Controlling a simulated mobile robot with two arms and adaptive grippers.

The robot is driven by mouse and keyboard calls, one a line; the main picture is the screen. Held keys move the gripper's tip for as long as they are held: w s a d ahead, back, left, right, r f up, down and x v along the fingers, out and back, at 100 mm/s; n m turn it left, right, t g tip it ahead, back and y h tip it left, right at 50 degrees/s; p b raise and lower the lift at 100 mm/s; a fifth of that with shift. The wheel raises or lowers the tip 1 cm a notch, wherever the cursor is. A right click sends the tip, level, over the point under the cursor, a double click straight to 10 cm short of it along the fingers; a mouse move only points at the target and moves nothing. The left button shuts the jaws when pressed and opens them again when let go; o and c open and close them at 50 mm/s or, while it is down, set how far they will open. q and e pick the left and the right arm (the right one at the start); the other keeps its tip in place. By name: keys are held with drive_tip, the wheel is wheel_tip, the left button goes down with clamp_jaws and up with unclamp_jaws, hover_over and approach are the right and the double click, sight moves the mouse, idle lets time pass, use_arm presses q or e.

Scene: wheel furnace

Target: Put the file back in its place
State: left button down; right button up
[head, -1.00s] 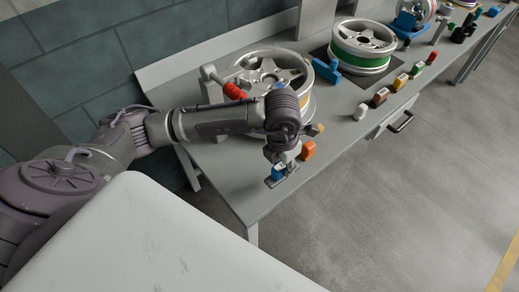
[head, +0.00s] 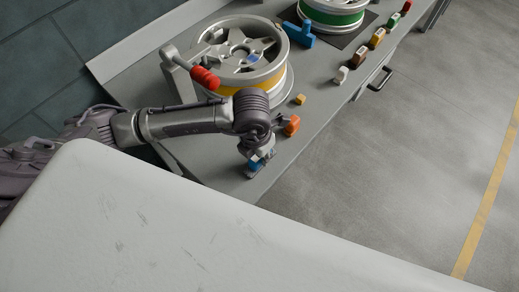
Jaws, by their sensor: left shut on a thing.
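My left gripper (head: 258,157) is low over the near end of the grey workbench (head: 218,172). It is shut on a small blue thing (head: 255,165), apparently the file. The gripper and wrist hide most of it, so its full shape does not show. A dark, narrow grey patch shows just beneath it; I cannot tell whether the two touch. The file's place cannot be made out for sure. My right gripper is not in view.
An orange block (head: 291,125) and a yellow block (head: 300,99) stand close beside my left wrist. A wheel (head: 243,55) and a red-handled clamp (head: 204,77) are behind it. A blue tool (head: 298,33) lies farther back. The floor at right is clear.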

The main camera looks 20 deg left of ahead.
sight(256, 157)
use_arm(q)
drive_tip(key=c, duration=1.2)
unclamp_jaws()
drive_tip(key=shift+f, duration=0.2)
drive_tip(key=shift+o, duration=1.4)
drive_tip(key=shift+w, duration=0.15)
drive_tip(key=shift+o, duration=0.4)
drive_tip(key=shift+a, duration=0.1)
drive_tip(key=shift+r, duration=0.35)
wheel_tip(256, 157, up, 12)
drive_tip(key=s+p, duration=0.1)
drive_tip(key=p, duration=0.7)
drive_tip(key=shift+s+a+f, duration=0.15)
drive_tip(key=shift+s+a, duration=0.05)
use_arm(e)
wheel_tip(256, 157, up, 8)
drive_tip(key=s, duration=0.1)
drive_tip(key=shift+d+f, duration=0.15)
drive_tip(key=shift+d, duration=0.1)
use_arm(q)
drive_tip(key=shift+f, duration=0.1)
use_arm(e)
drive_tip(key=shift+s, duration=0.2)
